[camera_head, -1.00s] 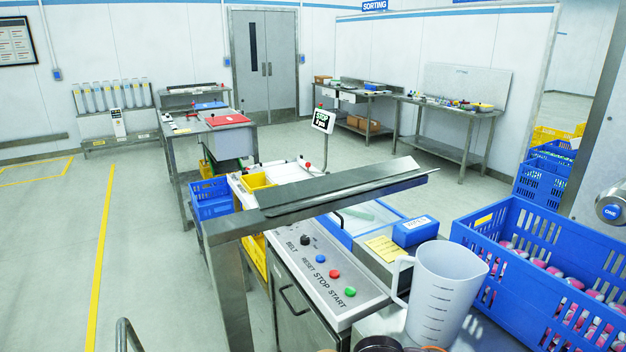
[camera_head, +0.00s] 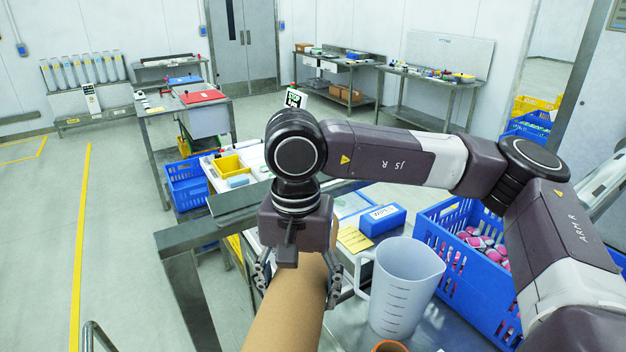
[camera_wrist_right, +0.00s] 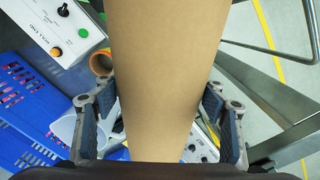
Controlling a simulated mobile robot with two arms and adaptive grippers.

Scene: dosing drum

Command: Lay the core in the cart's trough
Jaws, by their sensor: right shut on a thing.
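The core is a long tan cylinder (camera_head: 290,310) that runs from under my right gripper down out of the bottom edge in the head view. In the wrist view the core (camera_wrist_right: 160,80) fills the middle from top to bottom. My right gripper (camera_head: 298,285) is shut around the core, with one finger on each side, and both fingers (camera_wrist_right: 162,125) also show in the wrist view. The core is held above the steel counter beside the measuring jug. Its far ends are hidden or out of frame. I cannot make out the cart's trough. My left gripper is not in view.
A clear measuring jug (camera_head: 405,290) stands close right of the core. A blue crate (camera_head: 440,228) of pink-and-white items is behind it, and a blue wipes box (camera_head: 382,219) is nearby. A steel frame (camera_head: 190,240) stands to the left. Open floor (camera_head: 120,260) lies further left.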

